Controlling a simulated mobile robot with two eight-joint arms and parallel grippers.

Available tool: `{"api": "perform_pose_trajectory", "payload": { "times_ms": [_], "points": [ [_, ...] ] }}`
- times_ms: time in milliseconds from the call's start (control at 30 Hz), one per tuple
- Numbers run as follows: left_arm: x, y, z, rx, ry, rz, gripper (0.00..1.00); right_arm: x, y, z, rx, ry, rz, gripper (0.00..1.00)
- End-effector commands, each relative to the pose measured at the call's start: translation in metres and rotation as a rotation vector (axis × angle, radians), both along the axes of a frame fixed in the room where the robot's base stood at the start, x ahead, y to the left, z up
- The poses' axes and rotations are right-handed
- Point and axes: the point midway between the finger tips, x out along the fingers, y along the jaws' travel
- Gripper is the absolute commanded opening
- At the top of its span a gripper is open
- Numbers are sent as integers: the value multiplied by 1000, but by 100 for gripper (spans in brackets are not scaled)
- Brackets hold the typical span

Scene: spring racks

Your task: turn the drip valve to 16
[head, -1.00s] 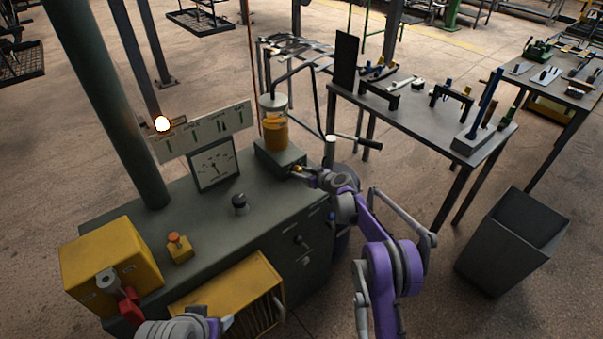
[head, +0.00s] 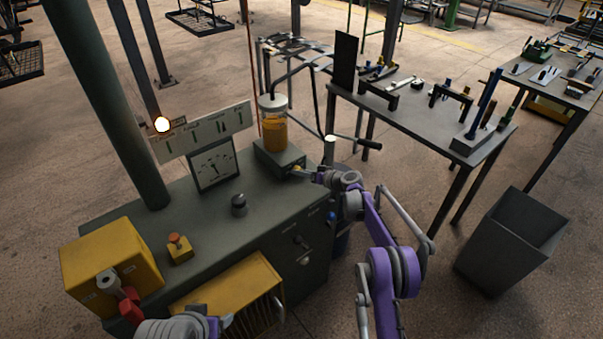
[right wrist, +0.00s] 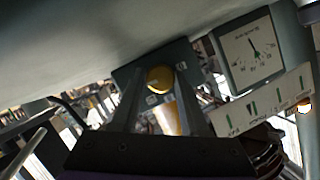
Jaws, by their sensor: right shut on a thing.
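The drip valve is a round yellow knob (right wrist: 160,79) on the dark block (head: 268,157) under the oil jar (head: 273,122). My right gripper (head: 301,174) is at the right side of that block. In the right wrist view its fingers (right wrist: 157,82) stand on both sides of the knob, shut on it. Any scale or number around the knob is too small to read. My left gripper (head: 222,322) shows only partly at the bottom edge, and its fingers are not clear.
A dial gauge (head: 215,166) and a pale panel with green marks (head: 204,132) stand on the bench (head: 200,225) behind a dark knob (head: 239,204). A yellow box (head: 111,262) and a small yellow unit (head: 179,249) are at left. A grey bin (head: 512,240) stands on the floor at right.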

Motion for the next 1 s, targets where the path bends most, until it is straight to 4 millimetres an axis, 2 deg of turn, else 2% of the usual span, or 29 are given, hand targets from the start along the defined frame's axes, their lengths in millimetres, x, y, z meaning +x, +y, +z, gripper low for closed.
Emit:
{"api": "perform_pose_trajectory", "payload": {
  "times_ms": [300,733,767,900,933,1000],
  "points": [
    [0,0,1,0,0,0,74,0,-1,0,81,58,-1,0],
    [0,0,1,0,0,0,74,0,-1,0,89,63,-1,0],
    [0,0,1,0,0,0,74,0,-1,0,89,63,-1,46],
    [0,0,1,0,0,0,74,0,-1,0,89,64,0,71],
    [0,0,1,0,0,0,74,0,-1,0,89,64,0,74],
    [0,0,1,0,0,0,74,0,-1,0,88,64,-1,74]
  ]
}}
